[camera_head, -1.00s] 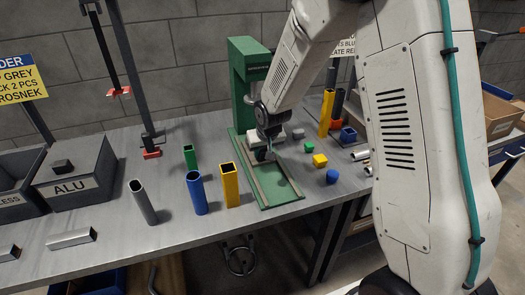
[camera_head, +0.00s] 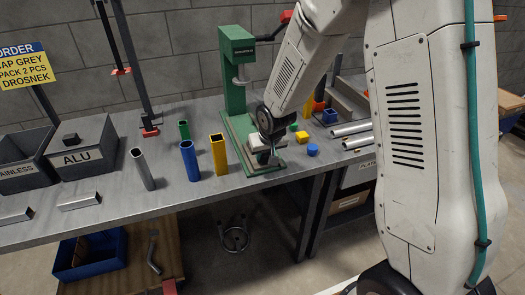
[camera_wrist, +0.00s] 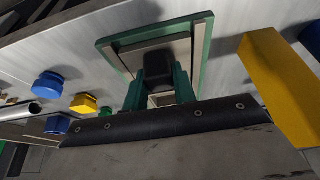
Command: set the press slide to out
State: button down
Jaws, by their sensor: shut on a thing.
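The green press (camera_head: 237,65) stands on the bench, with a green base (camera_head: 282,171) and two rails running toward the front edge. Its pale slide (camera_head: 254,147) sits on the rails near the front end, out from under the press head. My gripper (camera_head: 267,145) is over the slide. In the wrist view, my gripper (camera_wrist: 159,82) is shut on the slide's black handle (camera_wrist: 158,66), with a green finger on each side. The front end of the base (camera_wrist: 112,42) shows beyond the handle. The arm hides part of the slide.
A yellow tube (camera_head: 218,155), a blue tube (camera_head: 190,162) and a grey tube (camera_head: 143,171) stand left of the base. Grey bins (camera_head: 78,157) stand at the left.

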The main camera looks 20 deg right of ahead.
jog(key=shift+s, duration=0.25)
jog(key=c, duration=1.1)
grip_release()
jog(key=shift+r, duration=0.15)
jog(key=shift+s+r, duration=0.1)
jog(key=shift+r, duration=0.25)
jog(key=v, duration=0.6)
jog(key=shift+s+r, duration=0.25)
jog(key=shift+r, duration=0.1)
